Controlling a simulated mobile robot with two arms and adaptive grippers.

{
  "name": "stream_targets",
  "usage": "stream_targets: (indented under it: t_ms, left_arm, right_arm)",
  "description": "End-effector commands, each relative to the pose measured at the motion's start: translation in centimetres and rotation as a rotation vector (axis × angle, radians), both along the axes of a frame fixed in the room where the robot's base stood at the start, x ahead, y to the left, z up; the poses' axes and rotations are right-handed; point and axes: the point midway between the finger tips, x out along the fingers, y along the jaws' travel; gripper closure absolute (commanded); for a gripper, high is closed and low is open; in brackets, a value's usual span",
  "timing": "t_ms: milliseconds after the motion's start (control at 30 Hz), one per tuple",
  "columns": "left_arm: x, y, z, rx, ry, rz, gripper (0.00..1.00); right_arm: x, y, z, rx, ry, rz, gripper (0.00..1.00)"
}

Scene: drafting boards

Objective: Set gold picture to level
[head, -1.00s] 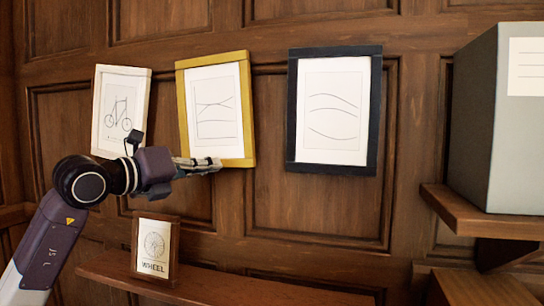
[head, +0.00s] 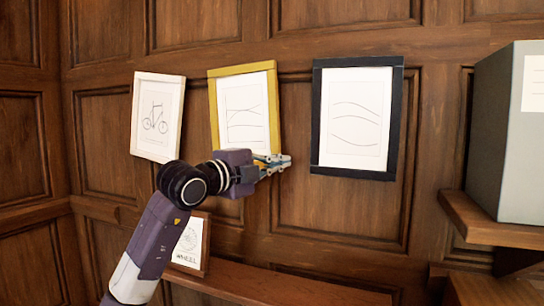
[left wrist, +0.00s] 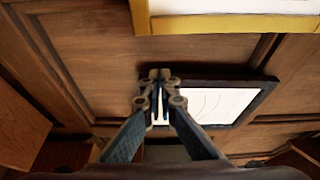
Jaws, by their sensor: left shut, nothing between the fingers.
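The gold picture (head: 246,108) hangs on the panelled wall, with a gold frame around a white print of curved lines. It is tilted, its top edge rising to the right. My left gripper (head: 288,160) is shut and empty just below and right of its lower right corner, and my arm hides part of its lower edge. I cannot tell whether they touch in the head view. In the left wrist view the gold frame's edge (left wrist: 230,22) crosses the top, apart from the shut fingertips (left wrist: 160,75). My right gripper is out of view.
A white-framed bicycle picture (head: 157,115) hangs to the left and a black-framed picture (head: 355,118) to the right. A wheel picture (head: 190,245) stands on the low ledge (head: 270,284), partly behind my arm. A grey box (head: 492,130) sits on a shelf (head: 490,222) at right.

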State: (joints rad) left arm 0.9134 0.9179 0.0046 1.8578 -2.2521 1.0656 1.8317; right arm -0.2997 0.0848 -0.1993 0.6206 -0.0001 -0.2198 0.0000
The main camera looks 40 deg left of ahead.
Motion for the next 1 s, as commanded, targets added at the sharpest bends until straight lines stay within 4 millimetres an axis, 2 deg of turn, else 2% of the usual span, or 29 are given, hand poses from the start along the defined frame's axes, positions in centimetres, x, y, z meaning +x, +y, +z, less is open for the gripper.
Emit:
stream_targets:
  t_ms: [33,233,300,500,1000]
  left_arm:
    - [1.2,-0.2,0.7,-0.003,0.002,-0.001,1.0]
    - [5.4,-0.6,0.7,-0.001,0.003,-0.001,1.0]
    - [4.9,1.0,0.3,0.004,0.003,0.006,1.0]
    - [4.4,2.9,-0.1,0.002,0.003,0.002,1.0]
    - [4.2,3.5,-0.3,0.002,0.0,0.0,1.0]
  right_arm:
    - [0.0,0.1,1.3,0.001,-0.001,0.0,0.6]
    - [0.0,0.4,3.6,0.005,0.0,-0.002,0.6]
    - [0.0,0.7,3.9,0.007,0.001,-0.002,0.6]
    - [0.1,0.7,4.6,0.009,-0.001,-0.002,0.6]
    - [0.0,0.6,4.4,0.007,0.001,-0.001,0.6]
